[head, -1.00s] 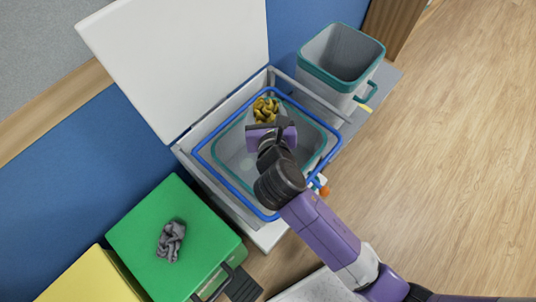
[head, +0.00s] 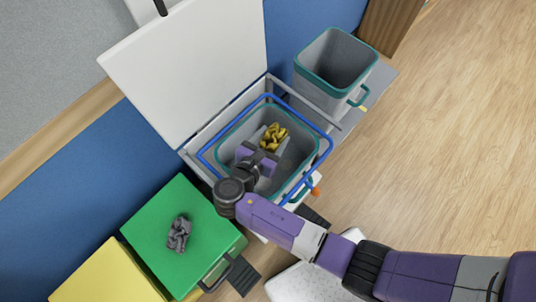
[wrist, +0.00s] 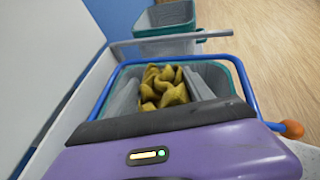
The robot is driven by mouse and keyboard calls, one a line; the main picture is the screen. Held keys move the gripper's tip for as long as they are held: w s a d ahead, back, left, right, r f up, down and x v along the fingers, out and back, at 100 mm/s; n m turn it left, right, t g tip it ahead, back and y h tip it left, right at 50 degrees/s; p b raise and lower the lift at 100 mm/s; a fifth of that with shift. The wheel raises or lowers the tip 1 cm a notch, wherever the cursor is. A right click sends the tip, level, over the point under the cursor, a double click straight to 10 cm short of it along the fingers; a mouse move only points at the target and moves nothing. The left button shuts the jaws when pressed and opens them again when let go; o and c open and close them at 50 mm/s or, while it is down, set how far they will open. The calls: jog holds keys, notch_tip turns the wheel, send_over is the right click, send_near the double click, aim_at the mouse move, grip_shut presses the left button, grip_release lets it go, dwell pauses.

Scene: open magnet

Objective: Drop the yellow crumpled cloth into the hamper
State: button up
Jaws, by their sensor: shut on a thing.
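The yellow crumpled cloth (head: 273,136) is held between the grey fingers of my gripper (head: 269,144). The cloth also shows in the wrist view (wrist: 165,87), between the fingers. In the head view, the cloth and fingers appear over the mouth of an open, white-lidded hamper (head: 205,160) with a grey, teal-rimmed liner (head: 230,131) inside. A blue frame (head: 318,165) runs around its opening. How high the cloth is above or within the liner is hard to tell. My gripper hides part of the liner's inside.
The raised white lid (head: 190,70) leans toward the blue wall. A second grey bin with a teal rim (head: 318,90) stands at the back right. A green closed bin (head: 160,215) carries a grey crumpled cloth (head: 179,235). A yellow bin (head: 105,275) is front left. Wooden floor on the right is clear.

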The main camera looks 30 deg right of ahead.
notch_tip(320, 180, down, 5)
jog(key=b, duration=0.4)
jog(key=shift+b, duration=0.35)
jog(key=shift+r, duration=0.1)
jog(key=o, duration=1.4)
jog(key=shift+a, duration=0.1)
jog(key=v, duration=0.7)
jog(key=shift+s+a+p, duration=0.2)
jog(key=shift+a+p, duration=0.05)
jog(key=shift+p, duration=0.15)
jog(key=shift+r, duration=0.15)
